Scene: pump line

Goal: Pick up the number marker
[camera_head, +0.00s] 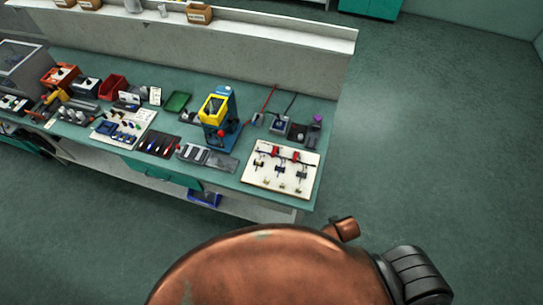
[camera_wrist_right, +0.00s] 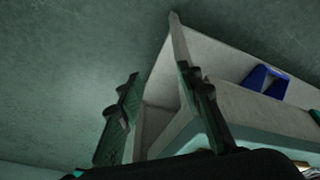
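I cannot pick out the number marker for certain; the bench items are small in the head view. Several thin pen-like pieces with coloured parts lie on a dark tray (camera_head: 158,144) near the middle of the bench. My right gripper (camera_wrist_right: 160,72) shows only in the right wrist view. Its two dark fingers stand apart with nothing between them. It is by the bench's end and underside, away from the things on top. My left gripper is in neither view.
The green-topped bench (camera_head: 250,205) carries a yellow and blue press (camera_head: 215,108), a white board with red-handled parts (camera_head: 281,168) and several trays. A blue bin (camera_wrist_right: 265,78) sits on the lower shelf. A raised ledge backs the bench. Floor to the right is clear.

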